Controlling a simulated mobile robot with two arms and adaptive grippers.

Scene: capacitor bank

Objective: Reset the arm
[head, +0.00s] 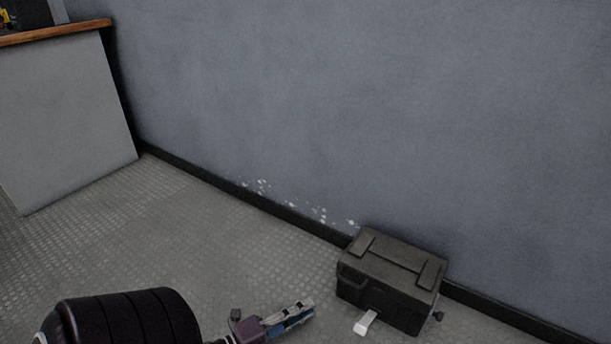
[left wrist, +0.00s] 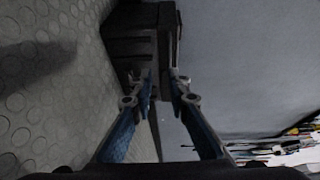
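My left gripper (head: 306,311) reaches in from the bottom of the head view, low over the floor, to the left of a dark box. In the left wrist view my left gripper (left wrist: 163,76) shows two blue and grey fingers with a narrow gap between their tips. I see nothing held in the gap. The dark box (head: 400,272) stands on the floor against the wall. It also shows beyond the fingertips in the left wrist view (left wrist: 142,28); the gripper looks apart from it. My right gripper is in neither view.
A small pale piece (head: 366,322) shows at the front of the box. A grey cabinet (head: 65,120) with a wooden top (head: 55,32) stands at the left. The blue-grey wall (head: 350,110) closes off the back. The textured floor (head: 190,225) between is clear.

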